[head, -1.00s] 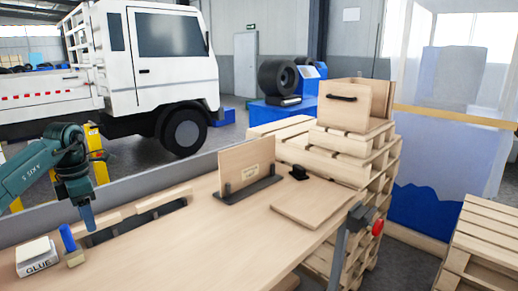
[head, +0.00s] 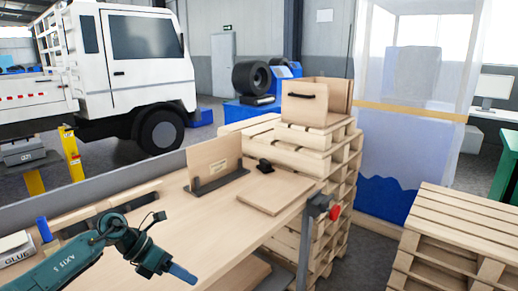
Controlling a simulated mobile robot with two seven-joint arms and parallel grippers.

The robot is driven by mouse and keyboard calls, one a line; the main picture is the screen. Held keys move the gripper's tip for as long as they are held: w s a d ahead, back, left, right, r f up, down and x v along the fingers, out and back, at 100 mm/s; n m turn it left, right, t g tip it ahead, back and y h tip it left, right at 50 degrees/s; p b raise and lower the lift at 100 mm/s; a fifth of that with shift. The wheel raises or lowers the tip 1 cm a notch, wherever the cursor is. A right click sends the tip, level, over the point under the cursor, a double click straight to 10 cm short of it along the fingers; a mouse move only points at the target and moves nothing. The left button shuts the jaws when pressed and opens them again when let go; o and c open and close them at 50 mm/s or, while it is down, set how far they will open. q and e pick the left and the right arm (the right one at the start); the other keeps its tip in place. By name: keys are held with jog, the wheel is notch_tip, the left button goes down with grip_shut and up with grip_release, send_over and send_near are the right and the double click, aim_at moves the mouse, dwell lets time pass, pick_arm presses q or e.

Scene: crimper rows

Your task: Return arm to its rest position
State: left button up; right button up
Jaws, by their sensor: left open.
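My left gripper (head: 182,273) is at the end of the teal left arm, low in the head view. It is over the front part of the wooden workbench (head: 232,232) and holds nothing that I can see. Its fingers point to the lower right and look like one narrow blue-grey tip from this angle. The left arm comes in from the lower left corner and covers part of the bench. My right gripper is not in the head view.
An upright wooden board (head: 214,160) stands in a dark holder on the bench. A flat wooden panel (head: 275,192) lies at the right end. A blue-topped item (head: 43,229) and a GLUE box (head: 14,248) are at the left. A red button (head: 334,212) is at the bench's right edge.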

pick_arm(q)
jog(key=s+d+n+t+h+p, duration=0.1)
jog(key=s+d+n+t+h, duration=0.3)
jog(key=d+n, duration=0.4)
jog(key=s+d+n+t+h, duration=0.35)
jog(key=d+n+t, duration=0.25)
jog(key=n, duration=0.3)
jog(key=s+a+f+n+y, duration=0.4)
jog(key=s+f+n+y, duration=0.2)
jog(key=n, duration=0.6)
jog(key=s+a+f+n+y+p, duration=0.1)
jog(key=s+a+f+n+y, duration=0.4)
jog(key=s+n, duration=0.6)
notch_tip(320, 180, down, 3)
jog(key=shift+s+r+n+g+y, duration=0.15)
jog(key=shift+n+g+y, duration=0.35)
jog(key=shift+y, duration=0.65)
